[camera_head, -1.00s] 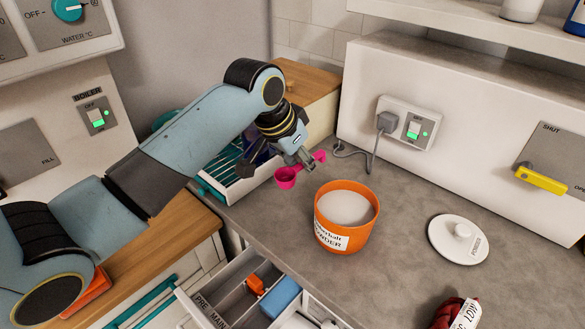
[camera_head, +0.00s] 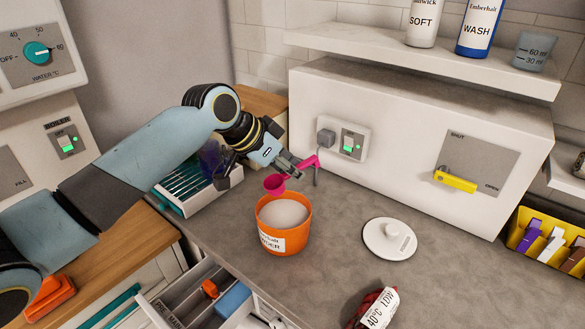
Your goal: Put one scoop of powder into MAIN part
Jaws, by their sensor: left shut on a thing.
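My left gripper (camera_head: 295,171) is shut on the pink scoop (camera_head: 275,184). The scoop's handle sticks out to the right of the fingers and its cup hangs to the left, close to the back rim of the orange tub (camera_head: 287,244). The tub stands open on the worktop with white powder (camera_head: 283,213) in it. The inside of the scoop's cup is too small to read. My right gripper is not in view.
A white lid (camera_head: 389,239) lies to the tub's right. A red item with a white "40°C LOW" tag (camera_head: 379,308) lies at the front. A plug and switch (camera_head: 343,140) are on the white box behind. An orange piece (camera_head: 209,289) and a blue piece (camera_head: 233,299) are at the drawer.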

